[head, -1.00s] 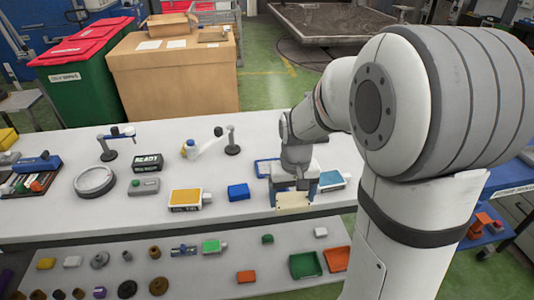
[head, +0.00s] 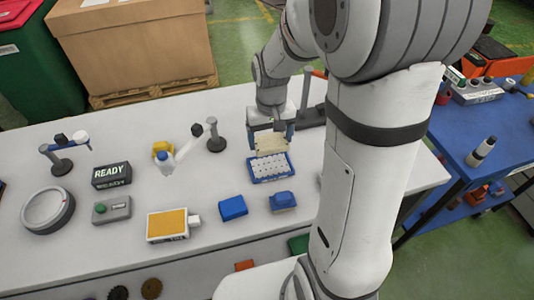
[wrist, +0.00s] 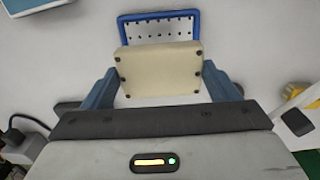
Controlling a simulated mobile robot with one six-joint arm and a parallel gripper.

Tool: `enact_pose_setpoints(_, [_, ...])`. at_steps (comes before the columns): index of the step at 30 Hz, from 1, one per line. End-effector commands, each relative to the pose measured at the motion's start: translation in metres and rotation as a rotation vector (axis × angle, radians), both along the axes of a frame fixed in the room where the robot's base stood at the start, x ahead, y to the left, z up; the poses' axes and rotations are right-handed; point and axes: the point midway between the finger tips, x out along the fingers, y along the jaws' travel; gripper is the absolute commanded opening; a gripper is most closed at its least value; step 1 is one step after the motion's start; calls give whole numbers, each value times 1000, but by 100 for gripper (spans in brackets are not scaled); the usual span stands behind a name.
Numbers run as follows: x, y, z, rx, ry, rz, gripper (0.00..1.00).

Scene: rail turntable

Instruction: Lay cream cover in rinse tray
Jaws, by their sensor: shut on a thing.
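My gripper (head: 271,134) is shut on the cream cover (head: 270,144), a flat plate with dark screws at its edges. In the wrist view the cover (wrist: 160,72) sits level between the two blue fingers. The rinse tray (head: 253,173) has a blue rim and a white floor with rows of dark holes. It lies on the white table in front of the cover in the head view. In the wrist view the tray (wrist: 120,28) shows beyond the cover, which hides its near part. The cover appears held above the table; its exact height is unclear.
Two blue blocks (head: 233,207) (head: 283,202) and a yellow-topped box (head: 168,224) lie on the near table. A grey post (head: 215,136) stands left of the tray, with a READY sign (head: 111,174) farther left. A blue table (head: 470,140) is at right.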

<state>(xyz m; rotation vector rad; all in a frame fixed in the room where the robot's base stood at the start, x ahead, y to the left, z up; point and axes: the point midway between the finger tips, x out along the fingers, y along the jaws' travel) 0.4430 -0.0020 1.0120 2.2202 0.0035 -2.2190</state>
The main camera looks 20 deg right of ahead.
Motion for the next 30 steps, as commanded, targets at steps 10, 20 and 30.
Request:
enact_pose_setpoints(10, [0, 0, -49, 0, 3, 1, 50])
enact_pose_setpoints(20, [0, 0, -81, 0, 0, 1, 50])
enact_pose_setpoints(30, [0, 0, -85, 0, 0, 0, 83])
